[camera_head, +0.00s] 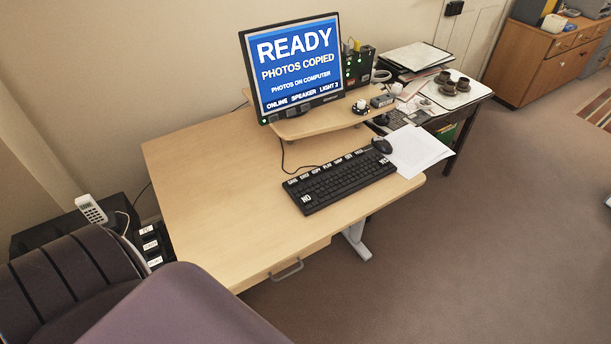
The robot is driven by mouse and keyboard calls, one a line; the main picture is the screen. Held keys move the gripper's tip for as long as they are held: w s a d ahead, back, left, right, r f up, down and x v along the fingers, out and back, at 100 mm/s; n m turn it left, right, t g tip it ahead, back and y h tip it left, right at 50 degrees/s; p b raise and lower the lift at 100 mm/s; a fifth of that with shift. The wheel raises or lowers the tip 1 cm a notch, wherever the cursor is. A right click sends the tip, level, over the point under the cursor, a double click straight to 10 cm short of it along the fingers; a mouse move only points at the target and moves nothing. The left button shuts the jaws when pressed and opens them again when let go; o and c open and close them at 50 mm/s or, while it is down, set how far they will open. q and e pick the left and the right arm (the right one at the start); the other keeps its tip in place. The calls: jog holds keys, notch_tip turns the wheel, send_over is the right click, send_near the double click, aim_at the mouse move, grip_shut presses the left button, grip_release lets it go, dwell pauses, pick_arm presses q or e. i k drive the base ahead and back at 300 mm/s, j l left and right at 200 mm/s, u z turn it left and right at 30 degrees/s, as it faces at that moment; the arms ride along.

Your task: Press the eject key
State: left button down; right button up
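A black keyboard (340,181) lies on the light wood desk (215,190), near its right front part. It has a row of small white-labelled keys (326,167) along its far edge. These labels are too small to read surely, so I cannot tell which one is the eject key. Larger white labels read NO at its near left corner and YES at its right end. The monitor (294,66) stands on a raised shelf behind it and reads "READY, PHOTOS COPIED, PHOTOS ON COMPUTER". Neither of my grippers is in view.
A mouse (382,146) and white papers (416,151) lie right of the keyboard. A dark purple chair (180,310) fills the lower left. A handset (91,209) stands behind it. A side table (466,97) with brown cups is at the right. The desk's left part is clear.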

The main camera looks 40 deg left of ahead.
aim_at(307, 176)
jog(key=i+l, duration=0.15)
jog(key=i, duration=0.35)
jog(key=u, duration=1.65)
